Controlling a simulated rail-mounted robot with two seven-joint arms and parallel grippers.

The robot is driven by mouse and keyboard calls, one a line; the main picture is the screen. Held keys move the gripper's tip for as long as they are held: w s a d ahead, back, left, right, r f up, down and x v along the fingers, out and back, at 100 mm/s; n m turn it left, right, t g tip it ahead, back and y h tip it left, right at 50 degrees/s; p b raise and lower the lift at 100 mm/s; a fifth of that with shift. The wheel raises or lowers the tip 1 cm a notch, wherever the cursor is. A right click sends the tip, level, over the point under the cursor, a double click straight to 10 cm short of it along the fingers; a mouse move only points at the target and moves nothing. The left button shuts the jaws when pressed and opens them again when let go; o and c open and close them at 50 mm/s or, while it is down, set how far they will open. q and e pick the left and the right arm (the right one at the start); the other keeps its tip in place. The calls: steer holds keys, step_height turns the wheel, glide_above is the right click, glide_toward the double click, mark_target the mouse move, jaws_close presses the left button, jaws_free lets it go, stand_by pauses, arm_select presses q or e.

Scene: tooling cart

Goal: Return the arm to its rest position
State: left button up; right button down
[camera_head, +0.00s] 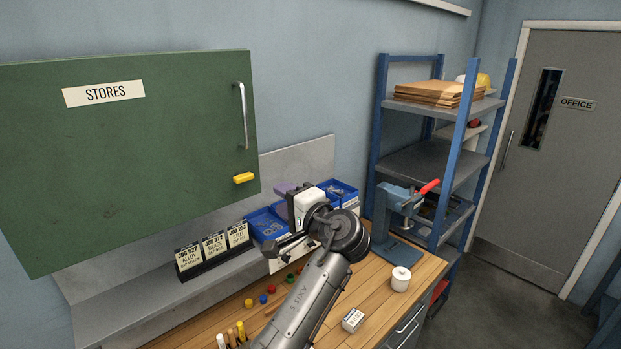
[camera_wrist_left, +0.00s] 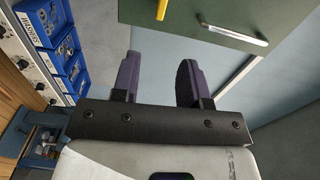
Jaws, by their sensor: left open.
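My left arm (camera_head: 316,280) comes up from the bottom middle of the head view, over the wooden worktop. My left gripper (camera_head: 287,189) is at its far end, above the blue bins at the back of the bench and to the right of the green cabinet door. Its purple fingers are partly hidden behind the white hand in that view. In the left wrist view the left gripper (camera_wrist_left: 158,80) has its two fingers wide apart with nothing between them. My right gripper is not in view.
The green STORES door (camera_head: 130,170) fills the upper left. Blue bins (camera_head: 268,223) and job cards (camera_head: 213,247) stand along the back. A blue press (camera_head: 395,210) and a white lidded pot (camera_head: 401,279) are at the right. Small coloured pieces (camera_head: 263,299) lie on the worktop (camera_head: 385,295).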

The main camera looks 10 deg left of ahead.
arm_select(q)
steer(key=s+d+r+n+t+h, duration=0.3)
steer(key=s+r+n+t+h, duration=0.15)
steer(key=s+r+h, duration=0.5)
steer(key=s+a+f+g+h+p, duration=0.2)
steer(key=s+a+f, duration=0.1)
steer(key=s+f, duration=0.55)
steer(key=s+a+f+n+g+h+p, duration=0.1)
steer(key=s+a+f+g+h+p, duration=0.25)
steer(key=f, duration=0.75)
steer(key=s+a+f+p, duration=0.1)
steer(key=s+a+f, duration=0.3)
steer(key=s+f, duration=0.5)
steer(key=s+a+f+g+y+p, duration=0.1)
steer(key=s+f+g, duration=0.6)
steer(key=s+f, duration=0.8)
steer(key=s+a+p, duration=0.1)
steer(key=s+p, duration=0.1)
steer(key=s, duration=0.2)
steer(key=shift+f+p, duration=0.3)
